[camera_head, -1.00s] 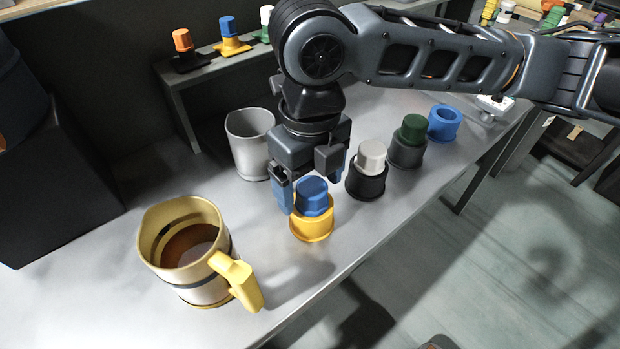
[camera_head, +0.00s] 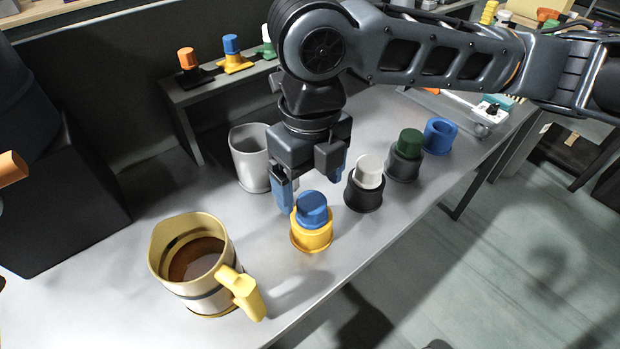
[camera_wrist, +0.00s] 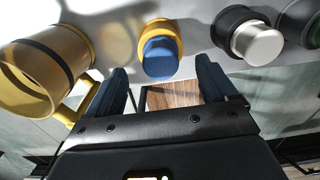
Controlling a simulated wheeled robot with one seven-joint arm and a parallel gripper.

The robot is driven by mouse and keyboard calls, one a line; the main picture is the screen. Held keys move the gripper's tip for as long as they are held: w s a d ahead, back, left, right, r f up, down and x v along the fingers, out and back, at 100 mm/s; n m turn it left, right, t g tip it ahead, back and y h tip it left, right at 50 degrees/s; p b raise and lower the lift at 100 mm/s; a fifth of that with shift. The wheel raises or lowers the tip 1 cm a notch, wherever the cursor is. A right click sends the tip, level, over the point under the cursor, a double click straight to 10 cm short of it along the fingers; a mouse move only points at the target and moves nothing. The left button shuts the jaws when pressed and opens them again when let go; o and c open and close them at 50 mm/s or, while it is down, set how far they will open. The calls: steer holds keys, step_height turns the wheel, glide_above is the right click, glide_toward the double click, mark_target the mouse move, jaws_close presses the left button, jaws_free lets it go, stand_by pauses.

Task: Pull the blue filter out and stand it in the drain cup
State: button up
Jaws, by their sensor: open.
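The blue filter (camera_head: 312,211) stands upright in a yellow holder (camera_head: 312,238) on the grey bench, its blue top showing above the rim. It also shows in the wrist view (camera_wrist: 160,58), just beyond and between my fingertips. My gripper (camera_head: 312,186) is open and empty, pointing down a little behind the filter, with no contact visible. An empty light grey cup (camera_head: 250,160) stands behind my gripper, partly hidden by it. An open blue ring-shaped cup (camera_head: 441,136) stands at the far right of the row. I cannot tell which is the drain cup.
A yellow-handled mug (camera_head: 195,268) of brown liquid stands at the front left. A white-topped plug in a black holder (camera_head: 364,190) and a green-topped one (camera_head: 405,153) stand to the right. A low shelf (camera_head: 215,88) at the back bears small coloured plugs. The bench edge is close in front.

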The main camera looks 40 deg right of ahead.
steer(key=shift+r+p, duration=1.4)
steer(key=shift+r, duration=0.6)
step_height(320, 180, up, 8)
steer(key=shift+f, duration=0.1)
